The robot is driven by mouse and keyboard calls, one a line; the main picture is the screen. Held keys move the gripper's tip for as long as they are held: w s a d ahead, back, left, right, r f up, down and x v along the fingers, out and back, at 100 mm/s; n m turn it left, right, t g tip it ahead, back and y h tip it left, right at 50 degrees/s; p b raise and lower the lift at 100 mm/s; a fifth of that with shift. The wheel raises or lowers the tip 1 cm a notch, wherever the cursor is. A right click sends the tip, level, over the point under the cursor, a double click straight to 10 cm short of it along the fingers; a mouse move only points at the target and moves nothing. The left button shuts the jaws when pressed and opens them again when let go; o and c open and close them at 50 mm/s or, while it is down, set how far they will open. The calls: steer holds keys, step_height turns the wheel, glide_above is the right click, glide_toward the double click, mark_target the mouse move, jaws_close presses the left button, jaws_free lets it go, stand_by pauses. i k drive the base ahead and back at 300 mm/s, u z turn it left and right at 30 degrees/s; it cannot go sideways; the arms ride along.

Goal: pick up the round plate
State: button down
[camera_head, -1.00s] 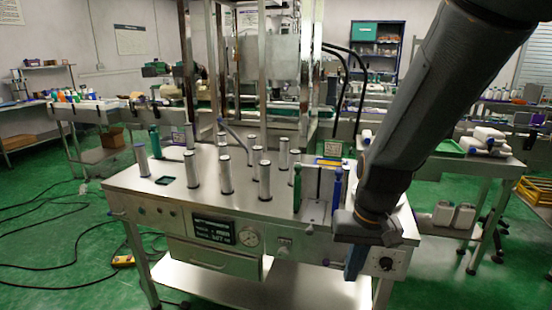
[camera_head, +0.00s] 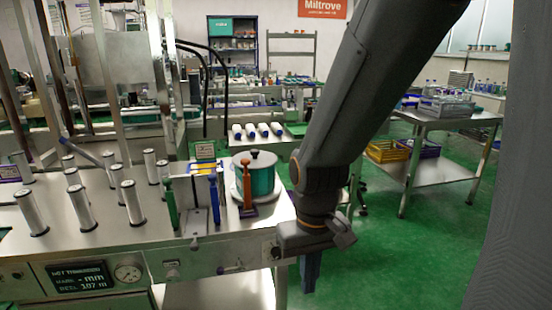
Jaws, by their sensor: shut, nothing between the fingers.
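A teal, drum-like reel (camera_head: 262,182) stands near the right end of the steel bench. A flat, dark grey round plate (camera_head: 243,160) with a small knob lies on top of it. A pale round disc (camera_head: 237,196) shows under the reel, so I cannot tell for certain which of the two is the task's plate. An orange-handled lever (camera_head: 247,180) stands in front of the reel and hides part of it. My gripper (camera_head: 309,275) is shut and empty. It points down in front of the bench's right end, lower in the picture than the reel and apart from it.
Upright green (camera_head: 171,205) and blue (camera_head: 213,200) handles stand left of the reel. Several metal posts (camera_head: 132,202) fill the bench's left part. A side table (camera_head: 440,125) with crates stands at the right. The green floor (camera_head: 400,255) between is clear.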

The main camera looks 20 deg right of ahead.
mark_target(260, 160)
steer(key=k, duration=0.5)
steer(key=u, duration=0.4)
steer(key=i, duration=1)
steer(key=z, duration=0.6)
steer(key=i, duration=0.5)
steer(key=z, duration=0.45)
